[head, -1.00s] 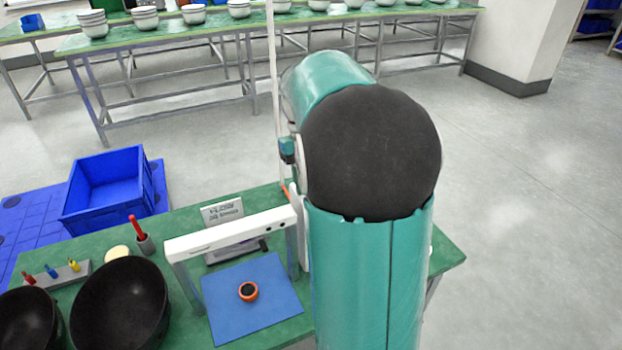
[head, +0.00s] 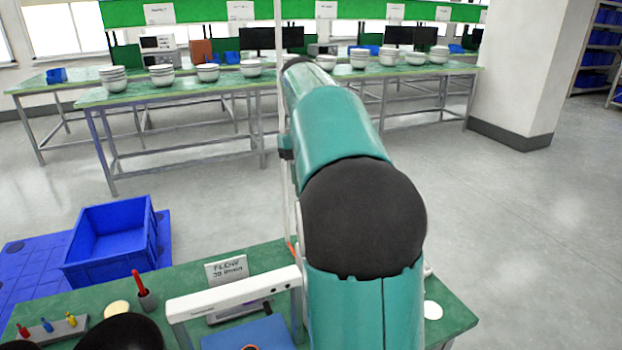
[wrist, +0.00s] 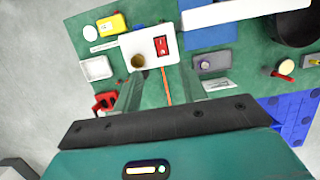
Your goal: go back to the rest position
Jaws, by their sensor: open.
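In the head view my teal arm rises at the right of the bench and reaches away from me; the gripper is hidden there.
A blue crate (head: 108,240) stands left. A red switch (wrist: 161,45) sits on a white panel. Floor at right is clear.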

